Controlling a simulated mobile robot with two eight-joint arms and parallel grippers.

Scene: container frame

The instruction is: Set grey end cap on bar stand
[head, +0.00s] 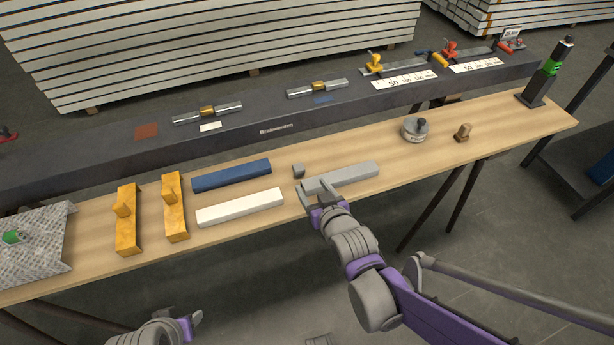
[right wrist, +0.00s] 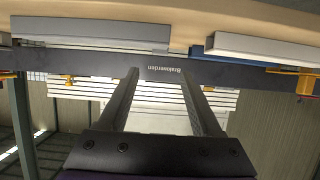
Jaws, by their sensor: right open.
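A small grey block (head: 298,171), which looks like the grey end cap, lies on the wooden table just beyond the left end of the long grey bar (head: 350,174). My right gripper (head: 317,189) is open and empty over the near left part of this bar, close to the block but apart from it. Its two spread fingers (right wrist: 164,73) show in the right wrist view, with the grey bar (right wrist: 90,33) beyond them. I cannot tell which object is the bar stand. My left gripper (head: 188,325) is at the bottom edge, mostly out of view.
A white bar (head: 240,207) and blue bar (head: 231,175) lie to the left, then two yellow handled blocks (head: 127,225). A round metal weight (head: 414,130), a small wooden piece (head: 462,132) and a dark post (head: 545,75) stand to the right. A dark beam (head: 270,122) runs behind.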

